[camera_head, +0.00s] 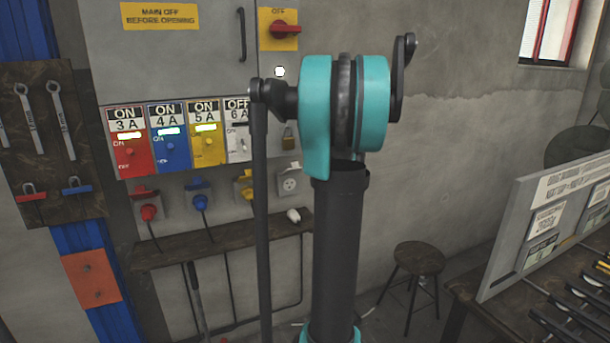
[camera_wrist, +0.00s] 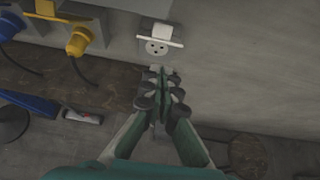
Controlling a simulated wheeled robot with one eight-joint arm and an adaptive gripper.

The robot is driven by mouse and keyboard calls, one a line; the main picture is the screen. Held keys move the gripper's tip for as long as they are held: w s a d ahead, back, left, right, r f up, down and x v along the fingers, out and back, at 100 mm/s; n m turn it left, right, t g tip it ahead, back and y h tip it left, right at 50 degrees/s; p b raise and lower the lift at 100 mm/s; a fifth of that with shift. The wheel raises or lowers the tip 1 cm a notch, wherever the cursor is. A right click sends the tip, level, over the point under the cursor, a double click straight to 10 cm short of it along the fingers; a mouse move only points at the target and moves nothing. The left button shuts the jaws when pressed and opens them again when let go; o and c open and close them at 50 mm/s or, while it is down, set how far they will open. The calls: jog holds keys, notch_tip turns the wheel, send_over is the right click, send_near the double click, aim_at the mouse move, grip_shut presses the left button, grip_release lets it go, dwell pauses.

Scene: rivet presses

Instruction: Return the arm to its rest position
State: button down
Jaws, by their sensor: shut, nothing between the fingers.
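My arm stands raised across the middle of the head view, with teal joints and dark links. My gripper shows in the wrist view (camera_wrist: 160,78), its fingers together and nothing between them. It points towards the wall, just below an empty white socket (camera_wrist: 157,46) with its lid raised. The socket also shows in the head view (camera_head: 289,183), left of my arm. I cannot make out my gripper in the head view. Whether the fingertips touch anything cannot be told.
A wooden shelf (camera_head: 220,238) runs under the sockets, with a small white object (camera_head: 293,215) on it. Red, blue and yellow (camera_wrist: 77,40) plugs sit left of the white socket. A padlock (camera_head: 288,138) hangs by the OFF 6 A switch. A stool (camera_head: 418,260) and workbench (camera_head: 470,290) stand right.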

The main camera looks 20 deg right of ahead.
jog(key=shift+s+r, duration=0.5)
jog(key=shift+r, duration=0.15)
jog(key=s+a+f+n+g+y, duration=0.1)
jog(key=s+a+f+n+g, duration=0.1)
jog(key=s+a+f+n, duration=0.6)
jog(key=s+a+f+n+g, duration=0.2)
jog(key=s+a+f+n, duration=0.25)
jog(key=a+n, duration=0.5)
jog(key=s+a+f+n+g, duration=0.1)
jog(key=s+a+f+n, duration=0.1)
jog(key=s+f+n, duration=0.2)
jog(key=s+a+f+n+g, duration=0.1)
jog(key=s+a+f+n, duration=0.2)
jog(key=s+n, duration=0.5)
jog(key=s+a+f+n+g+h, duration=0.1)
jog(key=s+a+f+n, duration=0.1)
jog(key=s+f+n, duration=0.3)
jog(key=s+n, duration=0.1)
jog(key=s, duration=0.3)
jog(key=shift+s+a+f, duration=0.15)
jog(key=shift+s+a, duration=0.05)
